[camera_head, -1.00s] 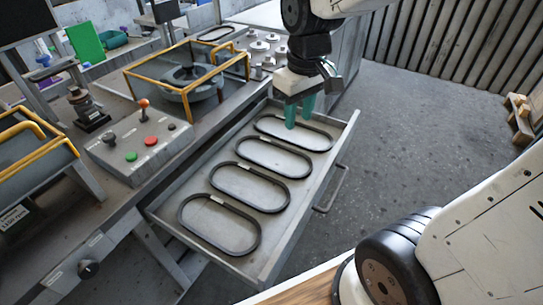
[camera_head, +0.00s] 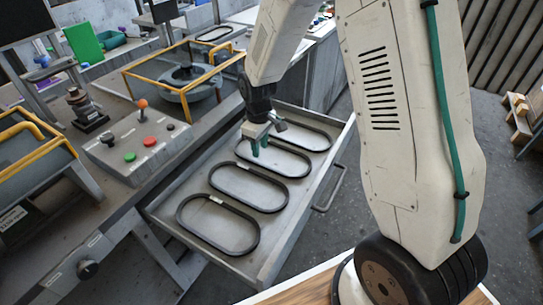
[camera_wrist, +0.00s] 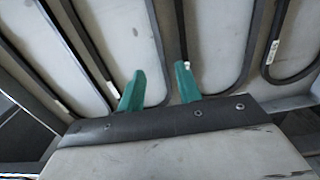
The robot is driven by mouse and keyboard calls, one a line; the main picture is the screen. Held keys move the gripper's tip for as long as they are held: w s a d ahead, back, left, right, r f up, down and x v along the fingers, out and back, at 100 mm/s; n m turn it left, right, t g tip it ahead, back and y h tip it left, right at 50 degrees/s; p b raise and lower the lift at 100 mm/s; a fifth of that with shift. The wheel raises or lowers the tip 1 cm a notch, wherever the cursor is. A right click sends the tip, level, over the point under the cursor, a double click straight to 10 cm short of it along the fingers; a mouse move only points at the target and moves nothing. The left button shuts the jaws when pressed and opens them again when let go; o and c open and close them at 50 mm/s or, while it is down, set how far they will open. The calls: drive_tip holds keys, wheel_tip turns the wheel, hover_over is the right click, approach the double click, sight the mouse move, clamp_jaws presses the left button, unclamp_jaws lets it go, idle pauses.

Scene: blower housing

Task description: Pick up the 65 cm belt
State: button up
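Several black oval belts lie side by side in an open grey drawer (camera_head: 164,205). In the head view these are the nearest belt (camera_head: 259,235), the second (camera_head: 287,196), the third (camera_head: 309,164) and the farthest (camera_head: 329,139). Small pale tags sit on some belts; I cannot read them, so I cannot tell which is 65 cm. My gripper (camera_head: 256,149) is over the left end of the third belt. In the wrist view my gripper's green fingers (camera_wrist: 159,80) are apart, with dark belt strands (camera_wrist: 157,45) showing between and beyond them. Nothing is visibly held.
A control box (camera_head: 137,146) with coloured buttons and a yellow-framed housing (camera_head: 184,84) stand on the bench left of the drawer. The drawer handle (camera_head: 331,190) sticks out on the right. A wooden pallet (camera_head: 521,115) lies at the far right.

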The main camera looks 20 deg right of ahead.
sight(261, 166)
wheel_tip(261, 166, down, 6)
drive_tip(key=shift+s+f, duration=0.1)
drive_tip(key=shift+f, duration=0.05)
clamp_jaws()
